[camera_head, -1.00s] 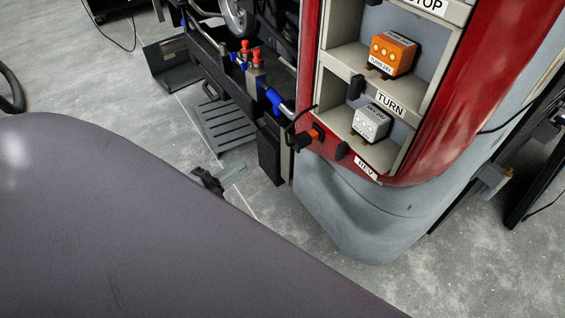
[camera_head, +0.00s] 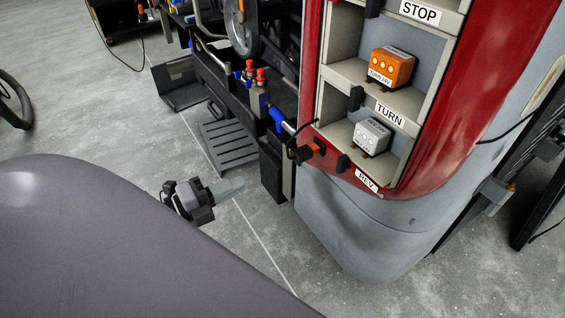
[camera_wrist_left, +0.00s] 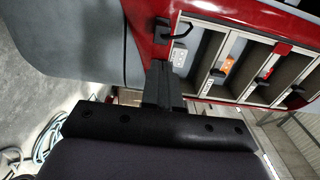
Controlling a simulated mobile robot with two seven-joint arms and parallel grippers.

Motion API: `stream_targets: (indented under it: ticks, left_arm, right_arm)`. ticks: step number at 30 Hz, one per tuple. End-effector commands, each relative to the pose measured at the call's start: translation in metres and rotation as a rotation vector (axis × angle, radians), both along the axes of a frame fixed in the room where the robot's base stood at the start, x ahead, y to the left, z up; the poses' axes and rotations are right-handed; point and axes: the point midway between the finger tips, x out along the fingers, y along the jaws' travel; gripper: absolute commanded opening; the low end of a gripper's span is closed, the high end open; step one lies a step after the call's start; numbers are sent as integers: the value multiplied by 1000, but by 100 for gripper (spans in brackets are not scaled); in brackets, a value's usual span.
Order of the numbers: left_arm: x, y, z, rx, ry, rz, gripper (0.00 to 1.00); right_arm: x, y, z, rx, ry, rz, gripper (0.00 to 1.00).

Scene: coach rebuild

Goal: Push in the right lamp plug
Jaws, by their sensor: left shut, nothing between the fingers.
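The right lamp plug (camera_head: 307,151), black and orange with a black cable, sits at the lower left edge of the red lamp housing, beside the grey REV lamp block (camera_head: 371,136). I cannot tell how deep it sits. A dark plug with a looping cable also shows in the left wrist view (camera_wrist_left: 162,31), just beyond my fingertips. My left gripper (camera_head: 236,187) is shut and empty, lower left of the plug and apart from it in the head view. Its closed fingers (camera_wrist_left: 162,83) point toward the red panel. My right gripper is not in view.
An orange TURN lamp block (camera_head: 391,66) sits in the compartment above the grey one. The grey bumper corner (camera_head: 365,230) bulges below the housing. A black slatted step (camera_head: 229,143) and a post with red and blue fittings (camera_head: 258,95) stand to the left.

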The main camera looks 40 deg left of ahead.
Motion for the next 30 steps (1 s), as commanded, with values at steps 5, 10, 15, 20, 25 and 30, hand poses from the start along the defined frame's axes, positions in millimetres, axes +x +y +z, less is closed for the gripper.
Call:
stream_targets:
  ticks: [5, 10, 15, 20, 25, 30]
  left_arm:
    - [28, -11, 2, -2, -4, -1, 0]
    - [55, -23, 3, -2, -4, 0, 0]
    - [81, -33, 3, -2, -3, 0, 0]
    - [101, -42, 2, -2, -1, 0, 0]
    - [113, -47, 1, -2, -1, 0, 0]
    - [117, -49, 1, -1, -1, 0, 0]
  right_arm:
    - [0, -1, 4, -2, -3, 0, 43]
    - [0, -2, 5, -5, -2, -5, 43]
    - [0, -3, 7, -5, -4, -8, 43]
    - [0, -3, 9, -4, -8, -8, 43]
    - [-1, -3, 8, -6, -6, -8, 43]
    - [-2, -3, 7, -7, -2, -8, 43]
